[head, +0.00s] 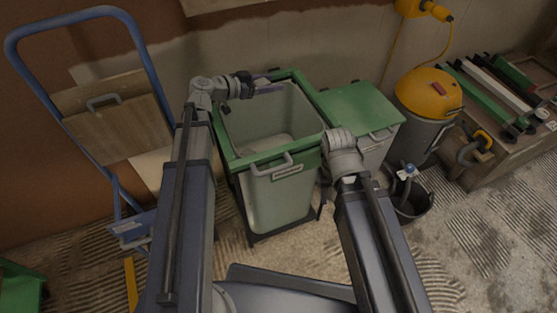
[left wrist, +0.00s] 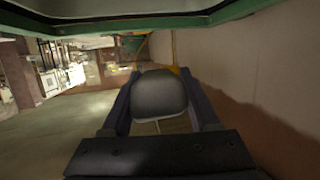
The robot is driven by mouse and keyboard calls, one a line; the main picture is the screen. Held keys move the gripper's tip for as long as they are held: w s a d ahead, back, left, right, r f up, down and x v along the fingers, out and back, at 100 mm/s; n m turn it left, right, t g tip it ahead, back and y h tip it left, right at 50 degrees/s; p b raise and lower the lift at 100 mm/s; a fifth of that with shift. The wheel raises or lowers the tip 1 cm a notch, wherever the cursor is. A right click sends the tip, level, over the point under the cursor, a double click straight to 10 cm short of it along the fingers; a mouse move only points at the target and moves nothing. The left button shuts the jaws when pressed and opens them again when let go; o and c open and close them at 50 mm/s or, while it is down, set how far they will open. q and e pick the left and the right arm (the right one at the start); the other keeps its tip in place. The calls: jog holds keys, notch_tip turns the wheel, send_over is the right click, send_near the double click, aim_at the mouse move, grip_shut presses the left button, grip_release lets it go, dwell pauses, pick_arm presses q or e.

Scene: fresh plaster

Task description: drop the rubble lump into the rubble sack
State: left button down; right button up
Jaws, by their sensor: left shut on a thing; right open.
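The rubble sack (head: 277,200) is the pale, open-topped container in a green frame at the centre of the head view. Its dark label on the front is too small to read. My left gripper (head: 266,82) is over the back left part of the sack's mouth. It is shut on the rubble lump, a rounded grey piece that shows between the two fingers in the left wrist view (left wrist: 158,95). In the head view the lump is hard to make out. My right arm ends in front of the sack's right side, and its gripper fingers are hidden from view.
A green-lidded bin (head: 360,107) stands right of the sack. Further right are a yellow-topped vacuum (head: 430,95), a dark bucket (head: 412,200) and a low bench with tools (head: 510,140). A blue hand truck (head: 152,75) leans at the left wall.

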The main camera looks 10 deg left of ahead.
pick_arm(q)
notch_tip(320, 180, down, 6)
jog(key=b, duration=0.5)
jog(key=shift+r, duration=0.25)
jog(key=shift+c, duration=0.3)
grip_release()
jog(key=shift+r, duration=0.2)
notch_tip(320, 180, up, 10)
jog(key=p, duration=1)
jog(key=shift+f, duration=0.15)
